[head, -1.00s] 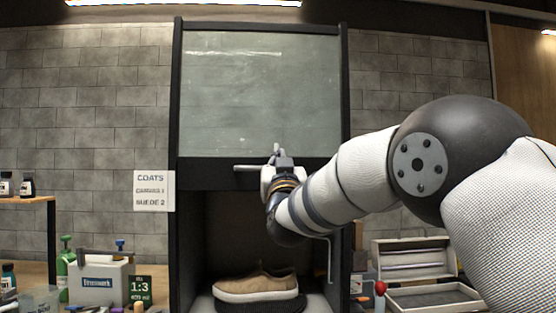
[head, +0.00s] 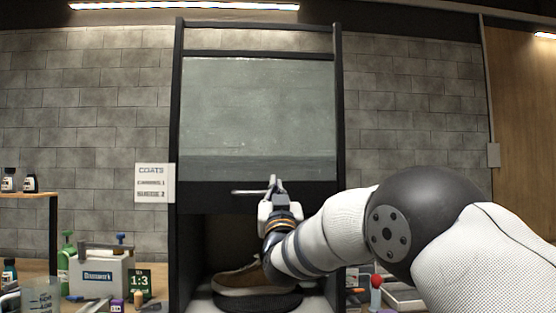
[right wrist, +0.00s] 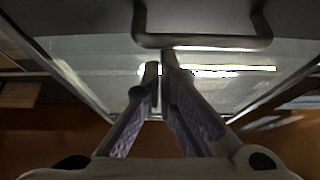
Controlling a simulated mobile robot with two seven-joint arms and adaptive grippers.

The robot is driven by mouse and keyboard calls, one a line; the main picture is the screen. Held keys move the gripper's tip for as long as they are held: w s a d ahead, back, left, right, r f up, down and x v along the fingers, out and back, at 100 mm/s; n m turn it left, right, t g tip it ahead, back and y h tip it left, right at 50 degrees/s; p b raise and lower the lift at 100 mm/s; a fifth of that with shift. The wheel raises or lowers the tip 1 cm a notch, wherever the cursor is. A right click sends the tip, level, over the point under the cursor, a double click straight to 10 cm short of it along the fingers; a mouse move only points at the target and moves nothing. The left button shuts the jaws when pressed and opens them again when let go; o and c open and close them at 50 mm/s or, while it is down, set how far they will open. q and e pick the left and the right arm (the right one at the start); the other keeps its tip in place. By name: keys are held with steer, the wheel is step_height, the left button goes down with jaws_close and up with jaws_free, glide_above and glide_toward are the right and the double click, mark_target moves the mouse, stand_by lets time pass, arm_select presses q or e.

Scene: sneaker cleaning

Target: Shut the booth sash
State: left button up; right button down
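The booth sash (head: 258,120) is a greyish glass pane with a dark lower rail in the booth's black frame (head: 338,130). It stands partly lowered, with a gap above it and the dark booth opening below. Its bar handle (head: 248,192) is on the lower rail; it also shows in the right wrist view (right wrist: 205,42). My right gripper (head: 273,182) is at the handle, its fingers side by side and nearly together. In the right wrist view, the fingertips (right wrist: 160,65) are at the bar, not visibly around it; contact is unclear. My left gripper is out of view.
A tan shoe (head: 240,280) sits inside the booth, partly behind my right arm. A white box (head: 100,276), bottles and small items stand on the bench at left. A red-topped item (head: 376,282) and a tray (head: 403,299) are at right.

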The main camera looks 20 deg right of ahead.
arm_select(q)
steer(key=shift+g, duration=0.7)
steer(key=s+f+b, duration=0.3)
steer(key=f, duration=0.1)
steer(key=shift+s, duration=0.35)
arm_select(e)
step_height(320, 180, down, 20)
steer(key=shift+w+f, duration=0.2)
steer(key=shift+f, duration=0.05)
